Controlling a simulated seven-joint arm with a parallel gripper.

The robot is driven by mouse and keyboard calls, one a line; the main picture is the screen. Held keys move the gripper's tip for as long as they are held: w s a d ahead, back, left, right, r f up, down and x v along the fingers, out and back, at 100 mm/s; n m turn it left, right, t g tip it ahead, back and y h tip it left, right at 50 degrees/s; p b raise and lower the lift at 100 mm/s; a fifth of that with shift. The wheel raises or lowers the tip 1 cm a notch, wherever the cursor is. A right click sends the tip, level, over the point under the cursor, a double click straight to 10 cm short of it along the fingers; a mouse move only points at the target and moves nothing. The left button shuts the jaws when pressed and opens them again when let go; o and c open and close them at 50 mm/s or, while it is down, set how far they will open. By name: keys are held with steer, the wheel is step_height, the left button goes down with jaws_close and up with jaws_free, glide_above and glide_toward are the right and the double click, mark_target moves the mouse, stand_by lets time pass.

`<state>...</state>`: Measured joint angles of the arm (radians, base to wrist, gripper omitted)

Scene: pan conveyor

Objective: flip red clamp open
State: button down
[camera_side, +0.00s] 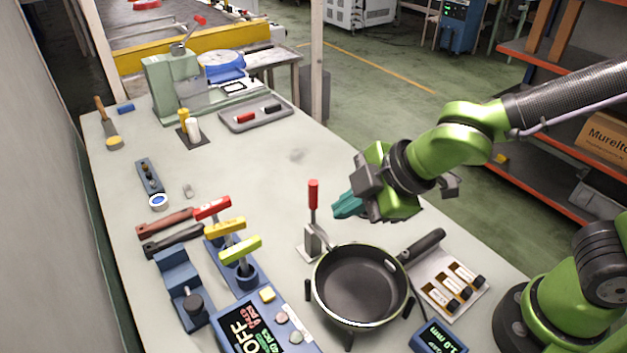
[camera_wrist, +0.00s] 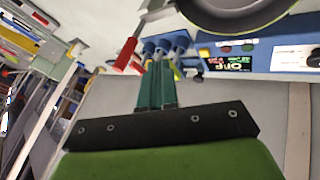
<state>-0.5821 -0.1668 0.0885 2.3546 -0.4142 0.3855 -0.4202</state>
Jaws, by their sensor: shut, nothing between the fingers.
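The red clamp (camera_side: 313,194) stands on the table just behind the pan, its red handle upright above a grey metal base. In the wrist view the red handle (camera_wrist: 127,53) shows left of the fingertips. The black pan (camera_side: 360,286) sits in front of the clamp and to its right, its handle pointing up and right. My gripper (camera_side: 342,207) has its teal fingers shut and empty, in the air right of the red handle and apart from it. The shut fingers also show in the wrist view (camera_wrist: 156,68), pointing toward the blue block.
Red, yellow and green levers (camera_side: 226,228) stand on a blue block left of the clamp. A control box with a lit display (camera_side: 262,328) lies at the front. A tray of labelled parts (camera_side: 448,284) lies right of the pan.

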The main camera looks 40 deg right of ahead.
mark_target(316, 179)
steer(key=w, duration=0.1)
steer(key=w+f, duration=0.2)
steer(key=shift+w+a, duration=0.1)
steer(key=shift+w, duration=1.05)
steer(key=shift+w+r+g, duration=0.25)
steer(key=shift+w+g, duration=0.2)
steer(key=shift+g, duration=0.05)
steer(key=shift+w+d+r+g, duration=0.1)
steer(key=shift+w+d+g, duration=0.1)
steer(key=shift+w+g, duration=0.95)
steer(key=w+f+m+g, duration=0.1)
steer(key=w+f+g, duration=0.2)
steer(key=w+g, duration=0.3)
steer(key=shift+w, duration=0.95)
steer(key=shift+a+f, duration=0.1)
